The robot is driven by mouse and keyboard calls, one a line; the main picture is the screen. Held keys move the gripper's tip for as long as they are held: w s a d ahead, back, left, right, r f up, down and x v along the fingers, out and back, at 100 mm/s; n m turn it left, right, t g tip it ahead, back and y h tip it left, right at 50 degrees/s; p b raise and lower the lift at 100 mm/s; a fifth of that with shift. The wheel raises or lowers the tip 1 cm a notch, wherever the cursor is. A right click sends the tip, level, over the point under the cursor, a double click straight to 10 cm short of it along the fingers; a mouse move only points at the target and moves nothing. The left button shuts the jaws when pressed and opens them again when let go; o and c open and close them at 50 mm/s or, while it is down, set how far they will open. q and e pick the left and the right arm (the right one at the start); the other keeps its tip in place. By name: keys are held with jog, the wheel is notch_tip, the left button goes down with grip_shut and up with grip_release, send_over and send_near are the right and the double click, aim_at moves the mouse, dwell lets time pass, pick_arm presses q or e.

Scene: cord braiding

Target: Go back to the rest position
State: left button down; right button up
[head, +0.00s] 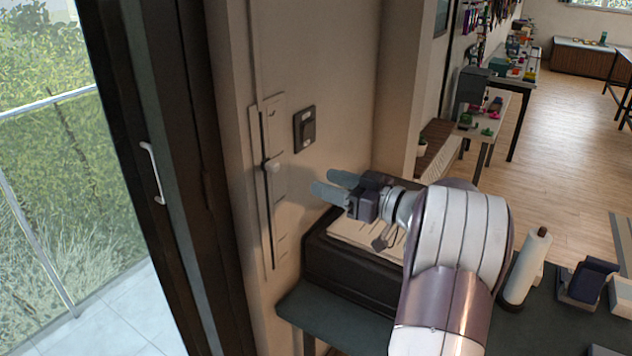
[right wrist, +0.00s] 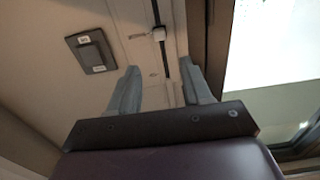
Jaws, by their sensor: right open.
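My right gripper (head: 331,188) is in the middle of the head view, its arm coming up from the lower right. Its fingers point left toward a wall panel with a vertical slot and a small pale slider knob (head: 272,165). The gripper is open and empty, a little apart from the wall. In the right wrist view the two grey fingers (right wrist: 158,92) stand spread, with the slider knob (right wrist: 159,34) beyond them near the top. My left gripper is not in view.
A dark switch (head: 305,129) is on the wall right of the slider panel. A dark box (head: 345,272) stands on the table below my right gripper. A paper roll (head: 524,268) stands at the right. A glass door with a handle (head: 152,172) is at the left.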

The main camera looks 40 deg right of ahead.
dwell(0.5)
jog(key=d+f+m+g+h, duration=0.3)
jog(key=d+f+m+h, duration=0.3)
jog(key=d+f+h, duration=0.35)
jog(key=s+a+f+m+g+h, duration=0.1)
jog(key=s+a+f+g+h, duration=0.15)
jog(key=s+f+g, duration=0.2)
jog(key=s+a+f+n+g+y, duration=0.1)
jog(key=s+a+f+g, duration=0.1)
jog(key=a, duration=0.7)
jog(key=s+a+f+n+g+y, duration=0.1)
jog(key=s+a, duration=0.4)
jog(key=a, duration=0.5)
jog(key=s+a+f+g+y, duration=0.3)
jog(key=s+a+f+g, duration=0.1)
jog(key=a, duration=0.6)
jog(key=shift+s+f+n+g, duration=0.25)
jog(key=shift+f+n+g, duration=0.15)
jog(key=shift+f, duration=0.3)
